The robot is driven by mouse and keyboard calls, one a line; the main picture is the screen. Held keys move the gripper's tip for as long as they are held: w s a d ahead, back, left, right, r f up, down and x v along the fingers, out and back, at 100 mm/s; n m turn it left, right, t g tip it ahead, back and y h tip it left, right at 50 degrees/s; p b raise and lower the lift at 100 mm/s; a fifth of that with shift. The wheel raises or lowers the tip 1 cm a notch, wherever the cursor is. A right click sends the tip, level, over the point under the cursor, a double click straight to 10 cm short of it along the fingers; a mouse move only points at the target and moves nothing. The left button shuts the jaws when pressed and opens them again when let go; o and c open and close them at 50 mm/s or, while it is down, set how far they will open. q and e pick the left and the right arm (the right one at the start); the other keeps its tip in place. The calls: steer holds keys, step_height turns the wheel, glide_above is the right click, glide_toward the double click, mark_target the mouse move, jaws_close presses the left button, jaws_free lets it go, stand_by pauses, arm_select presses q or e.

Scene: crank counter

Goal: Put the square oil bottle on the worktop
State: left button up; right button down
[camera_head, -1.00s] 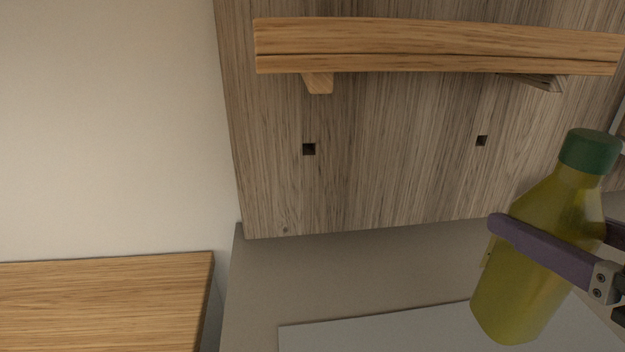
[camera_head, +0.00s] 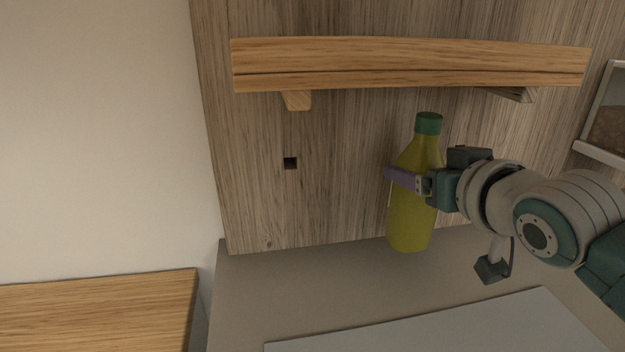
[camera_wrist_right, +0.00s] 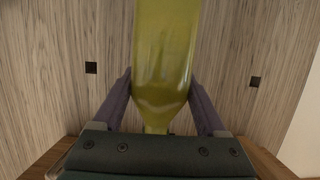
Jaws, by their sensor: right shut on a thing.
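The square oil bottle (camera_head: 408,222), yellow-green with a green cap, is upright near the back panel in the head view. My right gripper (camera_head: 402,178) is shut around its upper body, and the arm comes in from the right. In the right wrist view the bottle (camera_wrist_right: 165,60) stands between the two purple fingers of the gripper (camera_wrist_right: 163,100). The bottle's base appears at the back part of the grey worktop (camera_head: 300,290); I cannot tell whether it touches. My left gripper is not in view.
A wooden shelf (camera_head: 410,65) on brackets juts from the wood-grain back panel (camera_head: 330,210) above the bottle. A pale grey slab (camera_head: 430,328) lies at the front of the worktop. A separate wooden surface (camera_head: 95,312) is at left. The worktop's left part is clear.

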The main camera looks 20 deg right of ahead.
mark_target(414, 196)
step_height(414, 196, down, 3)
steer(key=shift+w+f+b, duration=0.1)
steer(key=shift+b, duration=0.35)
steer(key=shift+w+f, duration=0.2)
steer(key=shift+f, duration=0.15)
steer(key=shift+f, duration=0.2)
jaws_free()
steer(key=shift+r, duration=0.1)
